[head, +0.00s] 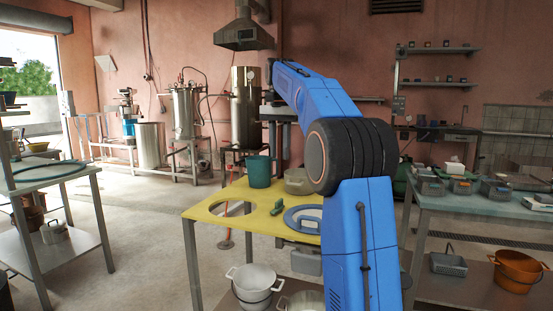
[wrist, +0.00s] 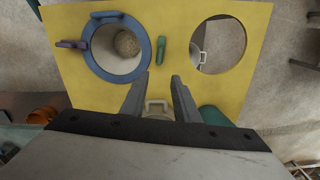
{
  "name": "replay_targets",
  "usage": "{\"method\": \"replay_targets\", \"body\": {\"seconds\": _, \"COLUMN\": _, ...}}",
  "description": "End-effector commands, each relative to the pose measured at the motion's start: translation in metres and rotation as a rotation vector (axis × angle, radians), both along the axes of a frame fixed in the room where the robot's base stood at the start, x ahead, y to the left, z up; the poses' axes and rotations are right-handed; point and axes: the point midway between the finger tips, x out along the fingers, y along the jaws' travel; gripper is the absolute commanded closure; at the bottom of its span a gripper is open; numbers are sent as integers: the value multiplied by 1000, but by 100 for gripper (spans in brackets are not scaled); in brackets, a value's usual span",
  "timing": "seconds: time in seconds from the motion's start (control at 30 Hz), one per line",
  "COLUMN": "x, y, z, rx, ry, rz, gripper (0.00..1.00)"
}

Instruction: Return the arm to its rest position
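My blue arm rises in front of the head camera and reaches out over the yellow table (head: 245,192). My gripper (wrist: 161,78) shows in the wrist view with its two grey fingers apart. It points down over the tabletop, and I see nothing held between the fingers. A pale pot with a handle (wrist: 157,105) shows between and below the fingers. It seems to stand on the table, apart from them. In the head view the fingertips are hard to make out against the steel equipment behind.
The yellow table has a round hole (head: 231,209), a blue ring (head: 290,217), a teal pot (head: 260,171) and a beige pot (head: 298,181). A round beige lump (wrist: 127,43) lies inside the ring. A green item (wrist: 161,50) lies beside it. Other tables stand left and right.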

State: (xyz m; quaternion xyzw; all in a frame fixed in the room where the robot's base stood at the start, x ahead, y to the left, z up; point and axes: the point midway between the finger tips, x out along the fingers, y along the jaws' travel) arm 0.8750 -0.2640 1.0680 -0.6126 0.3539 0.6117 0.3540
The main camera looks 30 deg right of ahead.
Motion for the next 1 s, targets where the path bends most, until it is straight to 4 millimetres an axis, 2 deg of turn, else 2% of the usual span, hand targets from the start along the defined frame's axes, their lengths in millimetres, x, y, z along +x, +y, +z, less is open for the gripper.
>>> {"method": "replay_targets", "body": {"seconds": 0.67, "x": -6, "y": 3, "z": 4, "rx": -1, "ry": -3, "rz": 7, "gripper": 72}}
{"method": "replay_targets", "body": {"seconds": 0.87, "x": -31, "y": 26, "z": 0, "rx": -11, "ry": -33, "rz": 86, "gripper": 72}}
{"method": "replay_targets", "body": {"seconds": 1.0, "x": -61, "y": 52, "z": -10, "rx": -24, "ry": -65, "rz": 179, "gripper": 72}}
